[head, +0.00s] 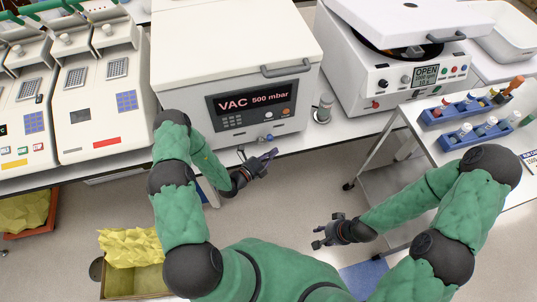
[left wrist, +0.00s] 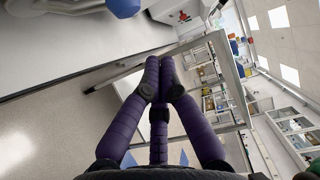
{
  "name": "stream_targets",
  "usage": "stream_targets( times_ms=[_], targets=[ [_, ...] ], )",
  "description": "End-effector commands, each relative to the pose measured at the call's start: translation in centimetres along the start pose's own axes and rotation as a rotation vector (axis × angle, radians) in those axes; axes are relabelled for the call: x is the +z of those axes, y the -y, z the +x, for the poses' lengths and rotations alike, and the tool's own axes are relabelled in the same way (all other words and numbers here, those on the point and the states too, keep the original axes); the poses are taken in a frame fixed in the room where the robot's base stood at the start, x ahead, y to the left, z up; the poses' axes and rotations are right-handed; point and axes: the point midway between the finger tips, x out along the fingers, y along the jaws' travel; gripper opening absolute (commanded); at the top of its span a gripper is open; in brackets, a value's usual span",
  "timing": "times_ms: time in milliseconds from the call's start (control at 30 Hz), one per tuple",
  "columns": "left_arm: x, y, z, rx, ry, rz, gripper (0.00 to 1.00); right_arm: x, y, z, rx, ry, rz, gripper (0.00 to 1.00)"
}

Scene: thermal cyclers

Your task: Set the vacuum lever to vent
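The vacuum oven (head: 235,60) is a white box with a dark display reading VAC 500 mbar. A small blue lever (head: 266,138) sits low on its front, below the display; its exact setting is too small to tell. My left gripper (head: 272,154) is just below and in front of it, apart from it. In the left wrist view its purple fingers (left wrist: 160,65) come together at the tips with nothing between them. A blue rounded part (left wrist: 122,7) shows at that view's top edge. My right gripper (head: 317,235) is open and empty over the floor.
Thermal cyclers (head: 95,85) stand left of the oven. A centrifuge (head: 400,60) marked OPEN stands to the right, with a small grey cylinder (head: 323,108) between. A side table with blue tube racks (head: 465,110) is at right. Yellow-lined boxes (head: 135,280) are on the floor.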

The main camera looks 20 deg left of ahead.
Motion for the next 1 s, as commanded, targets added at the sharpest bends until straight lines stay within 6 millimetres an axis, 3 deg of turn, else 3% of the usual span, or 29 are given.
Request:
stream_targets(
  times_ms=[100, 400, 700, 1000],
  targets=[
    [-0.1, -0.1, 2.3, -0.002, -0.004, 0.002, 0.00, 0.0, -0.2, 0.6, 0.000, 0.000, 0.000, 0.40],
    [-0.1, -0.1, 6.7, -0.002, -0.003, 0.002, 0.00, -0.1, -0.5, 1.5, 0.000, 0.000, 0.000, 0.40],
    [2.6, -0.1, 4.5, 0.000, 0.002, 0.002, 0.00, -0.1, -0.8, 2.2, 0.000, 0.000, 0.000, 0.40],
    [3.1, 0.0, 4.0, 0.000, 0.000, 0.001, 0.00, -0.1, -0.8, 2.3, 0.000, 0.000, 0.000, 0.40]
  ],
)
